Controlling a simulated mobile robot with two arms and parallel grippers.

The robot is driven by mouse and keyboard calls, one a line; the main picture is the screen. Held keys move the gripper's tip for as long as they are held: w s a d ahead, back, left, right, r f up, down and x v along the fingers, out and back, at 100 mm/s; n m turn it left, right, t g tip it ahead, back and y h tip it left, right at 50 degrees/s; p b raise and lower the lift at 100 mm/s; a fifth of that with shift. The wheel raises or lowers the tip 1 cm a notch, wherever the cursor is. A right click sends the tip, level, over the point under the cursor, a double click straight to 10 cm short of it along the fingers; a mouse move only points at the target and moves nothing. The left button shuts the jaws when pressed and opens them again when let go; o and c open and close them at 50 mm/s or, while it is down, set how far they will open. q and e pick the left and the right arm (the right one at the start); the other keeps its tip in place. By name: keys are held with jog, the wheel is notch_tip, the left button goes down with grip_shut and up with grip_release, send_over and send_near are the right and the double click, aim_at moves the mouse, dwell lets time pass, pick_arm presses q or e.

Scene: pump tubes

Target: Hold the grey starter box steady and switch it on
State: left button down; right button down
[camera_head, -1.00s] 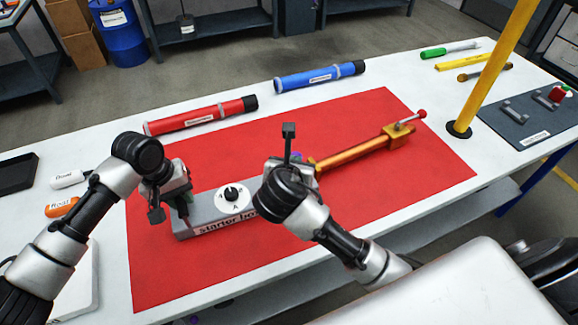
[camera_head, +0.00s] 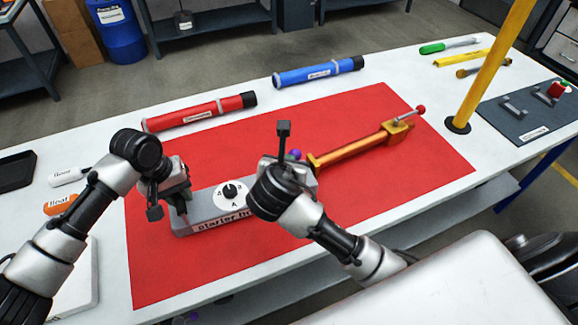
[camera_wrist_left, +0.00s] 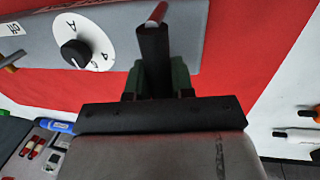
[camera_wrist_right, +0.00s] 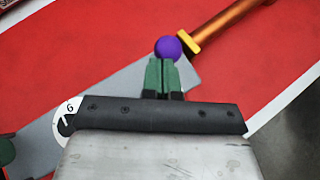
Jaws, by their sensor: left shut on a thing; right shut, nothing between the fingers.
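The grey starter box (camera_head: 186,223) lies on the red mat. A white dial with a black knob (camera_head: 231,191) is on its top; the dial also shows in the left wrist view (camera_wrist_left: 75,52). My left gripper (camera_head: 180,207) is shut at the box's left end; in the left wrist view its fingers (camera_wrist_left: 158,75) close on a dark upright piece there. A purple ball (camera_head: 295,154) shows by the box's right end. In the right wrist view my right gripper (camera_wrist_right: 161,76) is shut and empty, its tips right at the purple ball (camera_wrist_right: 168,47). Whether they touch is unclear. My right wrist hides part of the box.
An orange pump tube (camera_head: 350,153) with a red-ended handle lies right of the box. A red tube (camera_head: 195,114) and a blue tube (camera_head: 315,76) lie behind the mat. A yellow post (camera_head: 487,75) stands at the right. The mat's front is clear.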

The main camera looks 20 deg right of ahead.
jog(key=v, duration=1.3)
jog(key=shift+s, duration=0.5)
jog(key=shift+f, duration=0.15)
pick_arm(q)
jog(key=c, duration=0.9)
grip_release()
